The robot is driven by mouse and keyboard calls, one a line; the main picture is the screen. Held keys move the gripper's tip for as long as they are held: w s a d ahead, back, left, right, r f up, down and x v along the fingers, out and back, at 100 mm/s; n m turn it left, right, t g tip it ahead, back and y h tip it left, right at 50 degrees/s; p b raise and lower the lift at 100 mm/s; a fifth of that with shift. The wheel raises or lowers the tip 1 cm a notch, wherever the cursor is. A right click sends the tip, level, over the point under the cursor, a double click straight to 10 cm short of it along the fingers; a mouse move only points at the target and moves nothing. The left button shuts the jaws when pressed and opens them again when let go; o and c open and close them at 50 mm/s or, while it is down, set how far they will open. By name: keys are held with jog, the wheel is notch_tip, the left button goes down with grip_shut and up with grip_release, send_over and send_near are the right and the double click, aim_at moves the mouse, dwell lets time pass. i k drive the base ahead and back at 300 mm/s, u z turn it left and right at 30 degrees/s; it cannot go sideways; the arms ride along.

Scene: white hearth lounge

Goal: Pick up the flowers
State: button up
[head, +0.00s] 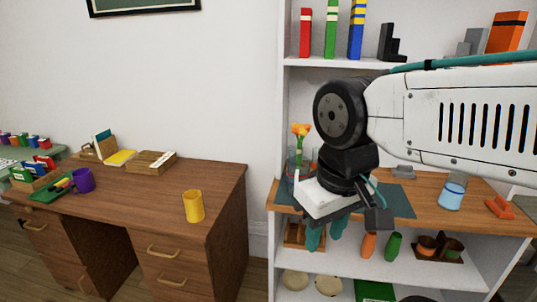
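The flowers (300,130), orange and yellow blooms on green stems, stand upright on the wooden top of the white shelf unit, left of my arm. Their lower stems go down into a clear glass vase (292,164), partly hidden by my gripper. My gripper (326,235) is in front of the shelf, pointing down, below and a little right of the blooms.
Orange (369,245) and green (393,247) vases stand on the shelf below. A brown desk (140,205) with a yellow mug (194,206) is at left.

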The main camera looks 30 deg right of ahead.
aim_at(301, 130)
jog(key=z, duration=0.45)
jog(key=i, duration=0.95)
jog(key=z, duration=0.85)
